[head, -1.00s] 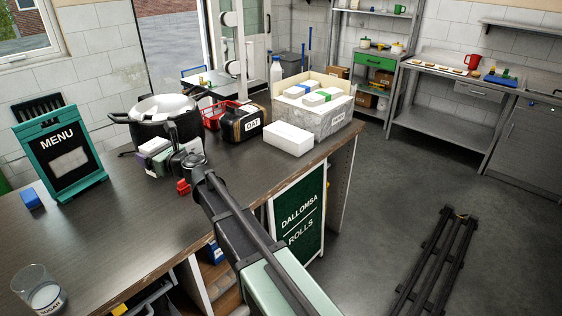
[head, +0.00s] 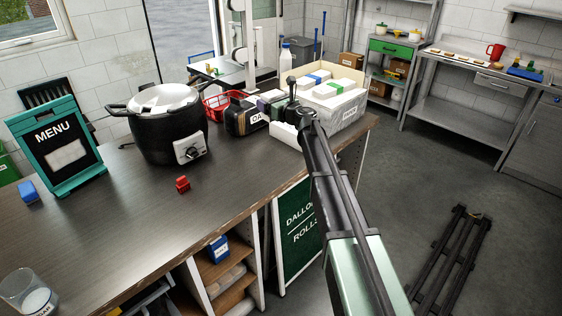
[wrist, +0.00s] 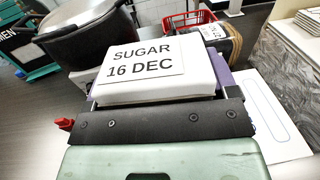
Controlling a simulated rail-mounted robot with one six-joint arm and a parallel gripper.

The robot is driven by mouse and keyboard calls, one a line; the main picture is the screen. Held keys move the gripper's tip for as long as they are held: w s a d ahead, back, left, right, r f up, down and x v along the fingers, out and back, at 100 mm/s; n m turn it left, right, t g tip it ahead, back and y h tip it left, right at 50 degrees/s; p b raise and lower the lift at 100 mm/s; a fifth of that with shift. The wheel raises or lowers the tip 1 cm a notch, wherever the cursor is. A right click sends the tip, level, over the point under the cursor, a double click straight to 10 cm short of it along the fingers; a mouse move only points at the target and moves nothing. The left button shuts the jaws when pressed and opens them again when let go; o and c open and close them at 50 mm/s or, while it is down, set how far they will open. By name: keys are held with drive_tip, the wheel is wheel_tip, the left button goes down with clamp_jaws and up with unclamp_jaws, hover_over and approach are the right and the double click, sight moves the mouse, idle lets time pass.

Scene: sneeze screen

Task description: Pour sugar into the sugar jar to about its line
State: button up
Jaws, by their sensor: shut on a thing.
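A white packet labelled "SUGAR 16 DEC" (wrist: 150,70) fills the middle of the wrist view, label toward the camera. My gripper (head: 272,103) is shut on it, with a purple finger pad showing at its right side. In the head view they are over the far right part of the counter, in front of the OAT box, and the packet is hard to make out there. The clear sugar jar (head: 30,290) stands at the counter's near left, far from my gripper. It has white contents low inside and a partly cut-off label; its line cannot be made out.
A black cooker (head: 160,135) stands mid-counter (head: 120,215), with a small red block (head: 183,184) before it. The MENU board (head: 60,150) and a blue block (head: 28,190) are at left. A white box (head: 285,135) and a large crate (head: 345,112) are near my gripper. The near counter is open.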

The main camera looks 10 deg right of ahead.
wheel_tip(320, 180, down, 20)
drive_tip(key=b, duration=2)
drive_tip(key=shift+f, duration=0.1)
drive_tip(key=shift+r, duration=0.3)
drive_tip(key=shift+f, duration=0.2)
drive_tip(key=o, duration=0.6)
drive_tip(key=shift+f, duration=0.1)
drive_tip(key=o, duration=0.4)
drive_tip(key=shift+c, duration=0.2)
drive_tip(key=shift+s, duration=0.1)
drive_tip(key=v, duration=1)
drive_tip(key=shift+s+d+r, duration=0.25)
